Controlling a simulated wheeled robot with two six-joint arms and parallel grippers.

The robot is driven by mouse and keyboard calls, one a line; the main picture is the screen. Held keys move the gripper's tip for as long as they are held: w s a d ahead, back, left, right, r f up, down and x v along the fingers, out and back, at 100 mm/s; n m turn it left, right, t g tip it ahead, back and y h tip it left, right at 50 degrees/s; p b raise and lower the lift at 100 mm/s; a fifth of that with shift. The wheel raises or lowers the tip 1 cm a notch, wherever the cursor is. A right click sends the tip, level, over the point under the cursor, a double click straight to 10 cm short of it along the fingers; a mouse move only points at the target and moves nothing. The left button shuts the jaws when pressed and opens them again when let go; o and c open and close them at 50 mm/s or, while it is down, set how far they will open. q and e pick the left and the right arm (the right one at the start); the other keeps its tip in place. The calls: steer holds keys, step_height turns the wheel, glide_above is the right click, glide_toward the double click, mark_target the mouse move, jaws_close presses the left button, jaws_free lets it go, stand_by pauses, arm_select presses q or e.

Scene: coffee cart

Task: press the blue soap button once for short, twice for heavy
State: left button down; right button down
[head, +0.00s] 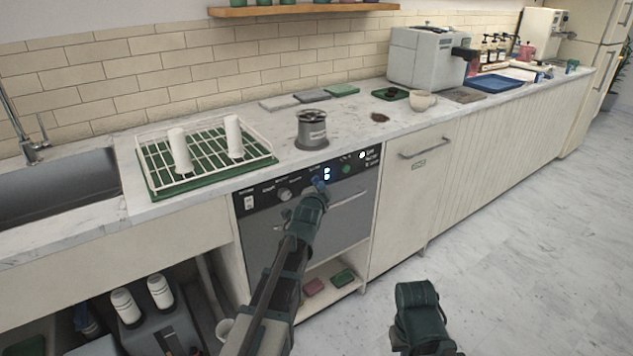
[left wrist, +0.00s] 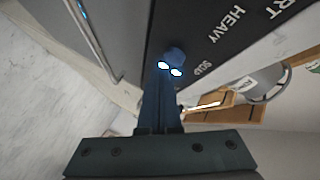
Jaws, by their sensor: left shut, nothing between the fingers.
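The dishwasher's dark control panel (head: 262,196) is set under the counter edge. In the left wrist view, the round blue soap button (left wrist: 175,56) stands out from the panel beside the word SOAP, with HEAVY printed farther along. Two small bright lights (head: 327,174) glow by it and show in both views. My left gripper (head: 319,184) is shut and empty, its blue fingertips at the panel; in the left wrist view the fingertips (left wrist: 163,76) reach the button's edge. I cannot tell whether they touch it. My right gripper is not in view; only part of that arm shows.
Above the panel, the counter holds a white rack (head: 265,152) with two white cups and a metal canister (head: 311,130). A cabinet handle (head: 428,148) is to the right. An open shelf with sponges (head: 313,286) lies below. The floor at right is clear.

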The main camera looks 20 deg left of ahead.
arm_select(q)
steer(key=shift+s+d, duration=0.8)
steer(key=shift+d, duration=0.2)
steer(key=shift+s+d, duration=0.75)
steer(key=shift+d, duration=0.2)
steer(key=s+d+r+n+g+p, duration=0.2)
steer(key=s+d+g+p, duration=0.3)
steer(key=s, duration=0.6)
steer(key=s+d+r+n+g+p, duration=0.2)
steer(key=s+d+g+p, duration=0.3)
steer(key=s+p, duration=0.5)
steer(key=s+d+r+n+g+h+p, duration=0.1)
steer(key=s+d+g+p, duration=0.4)
steer(key=s, duration=0.8)
steer(key=d+r+n+p, duration=0.1)
steer(key=p, duration=0.2)
